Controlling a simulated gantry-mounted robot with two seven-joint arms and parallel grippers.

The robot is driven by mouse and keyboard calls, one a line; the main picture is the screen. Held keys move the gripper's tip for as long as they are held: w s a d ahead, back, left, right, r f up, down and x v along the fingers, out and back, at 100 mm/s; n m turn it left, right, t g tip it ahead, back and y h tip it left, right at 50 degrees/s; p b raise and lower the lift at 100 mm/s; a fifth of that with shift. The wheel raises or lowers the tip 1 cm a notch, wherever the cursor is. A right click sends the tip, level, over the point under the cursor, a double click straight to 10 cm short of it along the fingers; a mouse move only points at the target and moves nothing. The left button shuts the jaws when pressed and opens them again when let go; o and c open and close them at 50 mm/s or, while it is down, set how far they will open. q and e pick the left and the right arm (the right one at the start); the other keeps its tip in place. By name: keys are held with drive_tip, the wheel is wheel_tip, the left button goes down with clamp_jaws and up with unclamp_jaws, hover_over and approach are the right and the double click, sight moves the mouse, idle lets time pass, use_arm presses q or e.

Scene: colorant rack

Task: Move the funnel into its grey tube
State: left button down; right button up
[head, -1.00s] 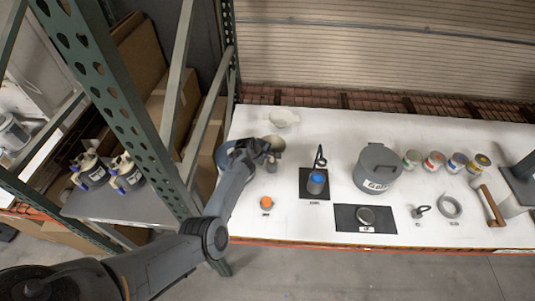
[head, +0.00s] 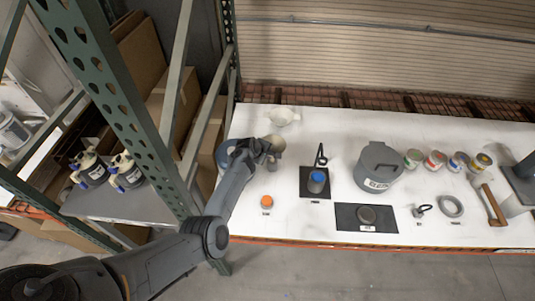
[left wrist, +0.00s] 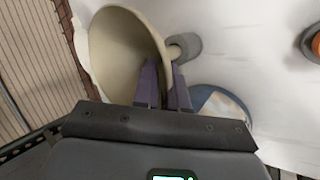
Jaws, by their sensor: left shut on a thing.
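The beige funnel (left wrist: 125,50) fills the upper left of the left wrist view, its wide mouth tilted toward the camera. In the head view the funnel (head: 275,144) shows beside my left gripper (head: 265,151). I cannot tell whether the spout is inside the tube. In the head view the tube is mostly hidden under the gripper. My right gripper is not in view.
A white bowl (head: 283,116) stands behind the funnel. An orange-topped item (head: 267,201) is in front, and a blue-topped container (head: 317,181) stands on a black mat to the right. A large grey pot (head: 378,168) is farther right. A green rack post (head: 128,110) stands left.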

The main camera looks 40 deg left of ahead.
sight(271, 160)
use_arm(q)
drive_tip(key=shift+f+b, duration=0.9)
drive_tip(key=shift+f, duration=0.2)
drive_tip(key=shift+f+b, duration=0.95)
drive_tip(key=shift+f, duration=0.25)
drive_tip(key=shift+r, duration=0.25)
drive_tip(key=shift+r+p, duration=2)
drive_tip(key=shift+p, duration=0.1)
drive_tip(key=shift+r+p, duration=0.55)
drive_tip(key=shift+r, duration=0.05)
